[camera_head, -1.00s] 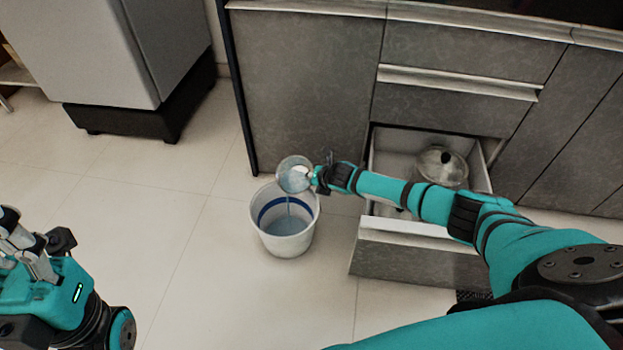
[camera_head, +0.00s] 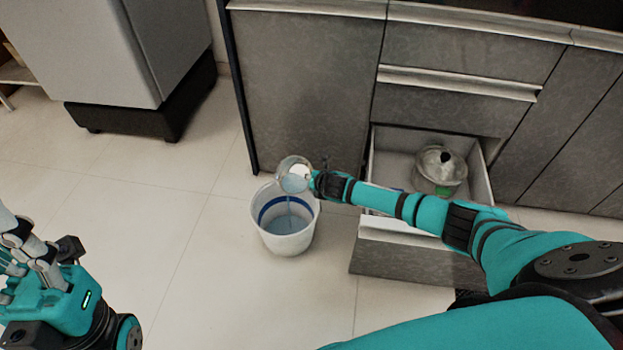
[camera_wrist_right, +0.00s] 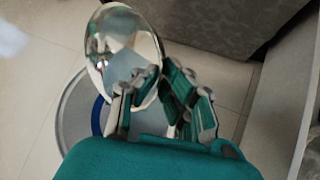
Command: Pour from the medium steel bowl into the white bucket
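The medium steel bowl (camera_head: 291,164) is shiny and tilted over the white bucket (camera_head: 288,243), with bluish water in it. A thin stream falls from it into the bucket. The bucket stands upright on the floor, has a blue band inside, and holds some bluish water. My right gripper (camera_head: 312,180) is shut on the bowl's right side. In the right wrist view the bowl (camera_wrist_right: 112,30) is tipped in the fingers of the right gripper (camera_wrist_right: 155,92), above the bucket's rim (camera_wrist_right: 66,108). My left gripper (camera_head: 22,240) is at the left edge, away from both; its finger opening is unclear.
An open drawer (camera_head: 410,262) to the right of the bucket holds a lidded pot (camera_head: 440,172); my right arm passes over it. Grey cabinets (camera_head: 305,85) stand behind. A grey appliance (camera_head: 85,50) is at the back left. The tiled floor left of the bucket is clear.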

